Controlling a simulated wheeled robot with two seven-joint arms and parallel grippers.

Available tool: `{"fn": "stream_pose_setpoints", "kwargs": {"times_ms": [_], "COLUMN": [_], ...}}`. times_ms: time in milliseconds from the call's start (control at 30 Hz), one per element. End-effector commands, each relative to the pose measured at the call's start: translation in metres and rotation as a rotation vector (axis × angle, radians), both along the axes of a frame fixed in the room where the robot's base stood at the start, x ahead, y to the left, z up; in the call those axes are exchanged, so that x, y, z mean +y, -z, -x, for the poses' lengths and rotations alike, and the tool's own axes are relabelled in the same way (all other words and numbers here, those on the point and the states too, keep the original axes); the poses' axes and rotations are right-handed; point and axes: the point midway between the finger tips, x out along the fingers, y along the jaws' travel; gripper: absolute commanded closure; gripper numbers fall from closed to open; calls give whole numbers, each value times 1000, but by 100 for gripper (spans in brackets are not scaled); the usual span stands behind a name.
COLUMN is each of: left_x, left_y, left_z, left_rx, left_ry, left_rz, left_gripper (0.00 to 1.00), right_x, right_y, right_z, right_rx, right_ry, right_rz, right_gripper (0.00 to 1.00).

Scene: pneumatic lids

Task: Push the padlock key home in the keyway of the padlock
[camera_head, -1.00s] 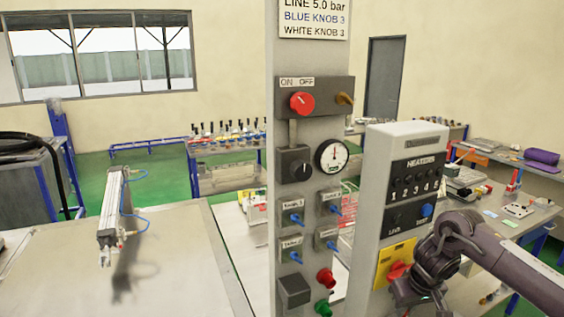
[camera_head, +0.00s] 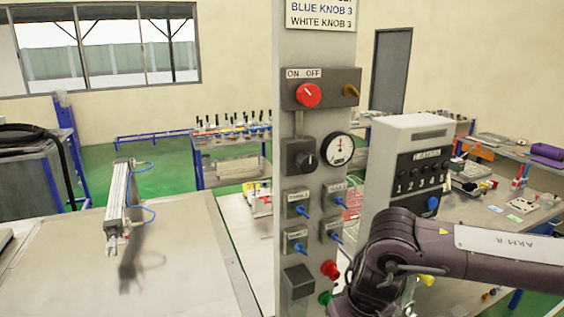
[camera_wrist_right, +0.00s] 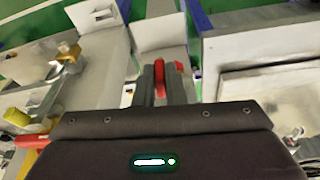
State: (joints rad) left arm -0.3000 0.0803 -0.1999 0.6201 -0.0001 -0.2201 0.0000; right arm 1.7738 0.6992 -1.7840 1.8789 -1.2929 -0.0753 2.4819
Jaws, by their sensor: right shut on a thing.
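In the right wrist view my right gripper (camera_wrist_right: 160,84) is shut on a thin red piece (camera_wrist_right: 159,68), which I take to be the padlock key. Its tip is hidden. In the head view only my right arm (camera_head: 400,255) shows at the lower right; its fingers are hidden or out of frame. I cannot make out a padlock or keyway for certain. A small brass-coloured part (camera_head: 351,91) sticks out beside the red ON/OFF knob. A brass-coloured thing (camera_wrist_right: 66,55) is at the upper left of the wrist view, apart from the fingers. My left gripper is not in view.
A grey upright panel (camera_head: 300,190) carries a red knob (camera_head: 308,95), a gauge (camera_head: 338,149), blue-handled valves and push buttons. A heater box (camera_head: 412,160) stands to its right, partly behind my arm. A pneumatic cylinder (camera_head: 118,200) is over the left table (camera_head: 70,260).

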Motion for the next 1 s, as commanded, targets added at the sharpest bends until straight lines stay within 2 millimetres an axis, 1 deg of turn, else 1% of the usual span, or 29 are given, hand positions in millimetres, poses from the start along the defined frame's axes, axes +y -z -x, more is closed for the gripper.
{"fn": "stream_pose_setpoints", "kwargs": {"times_ms": [33,133,200,400,533,600,667,867,967,1000], "left_x": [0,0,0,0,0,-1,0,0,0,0], "left_y": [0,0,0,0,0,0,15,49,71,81], "left_z": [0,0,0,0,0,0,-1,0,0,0], "left_rx": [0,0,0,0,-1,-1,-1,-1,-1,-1], "left_ry": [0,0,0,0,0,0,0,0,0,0], "left_rz": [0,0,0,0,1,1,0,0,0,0], "left_gripper": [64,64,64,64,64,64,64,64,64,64], "right_x": [3,1,-4,-29,-48,-61,-59,-59,-59,-59], "right_y": [3,6,8,11,11,12,28,61,83,93], "right_z": [14,39,54,92,110,107,108,107,107,107], "right_rx": [5,5,3,0,-4,-2,-1,0,0,0], "right_ry": [0,27,53,152,225,272,267,264,264,264], "right_rz": [-2,-3,-1,1,0,-1,0,0,0,0], "right_gripper": [100,100,100,100,100,100,100,100,100,100]}}
